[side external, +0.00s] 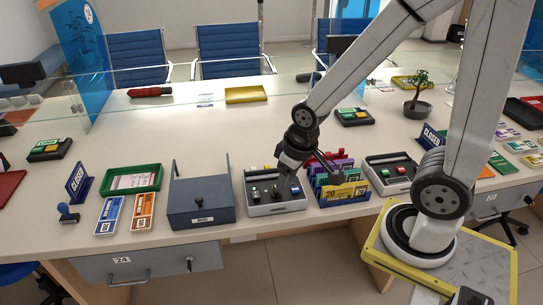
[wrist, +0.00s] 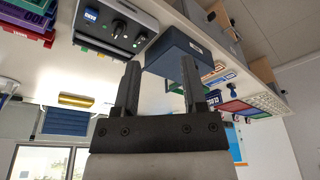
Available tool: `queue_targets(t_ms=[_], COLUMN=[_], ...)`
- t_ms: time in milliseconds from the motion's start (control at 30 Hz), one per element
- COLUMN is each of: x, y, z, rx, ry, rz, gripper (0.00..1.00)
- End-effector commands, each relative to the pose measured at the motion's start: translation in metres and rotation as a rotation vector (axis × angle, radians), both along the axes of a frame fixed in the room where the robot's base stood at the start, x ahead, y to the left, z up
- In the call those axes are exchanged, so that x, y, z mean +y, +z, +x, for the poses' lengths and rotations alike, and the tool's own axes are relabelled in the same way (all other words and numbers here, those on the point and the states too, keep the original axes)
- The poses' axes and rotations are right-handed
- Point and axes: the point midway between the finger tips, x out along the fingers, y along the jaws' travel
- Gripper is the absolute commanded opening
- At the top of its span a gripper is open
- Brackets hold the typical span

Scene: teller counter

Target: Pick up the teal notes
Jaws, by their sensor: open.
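A note rack with a yellow front (side external: 343,191) marked 20 stands on the counter. Part of the rack's colored notes (wrist: 28,22) shows at the upper left of the wrist view. My gripper (side external: 304,176) is open above the counter, near the rack's left side and over the grey device. In the wrist view my gripper (wrist: 160,85) has its two fingers apart with nothing between them.
A grey device with buttons (side external: 277,207) is just left of the rack; a similar device (side external: 392,173) is right of it. A blue-grey box (side external: 200,205) stands further left. Open counter lies behind the rack.

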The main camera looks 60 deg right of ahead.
Motion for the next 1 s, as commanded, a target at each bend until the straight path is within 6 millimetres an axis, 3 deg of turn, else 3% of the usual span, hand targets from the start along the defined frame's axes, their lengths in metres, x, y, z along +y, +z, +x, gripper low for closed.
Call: queue_targets(t_ms=[100,167,633,767,1000], x=[0.000,0.000,-0.008,-0.024,-0.077], y=[0.000,0.000,-0.002,-0.008,-0.027], z=[0.000,0.000,0.004,0.009,0.021], rx=[0.000,0.000,0.011,0.032,0.090], ry=[0.000,0.000,-0.070,-0.209,-0.642], rz=[0.000,0.000,0.016,0.045,0.142], gripper=[0.54,0.68,0.68,0.68,0.68])
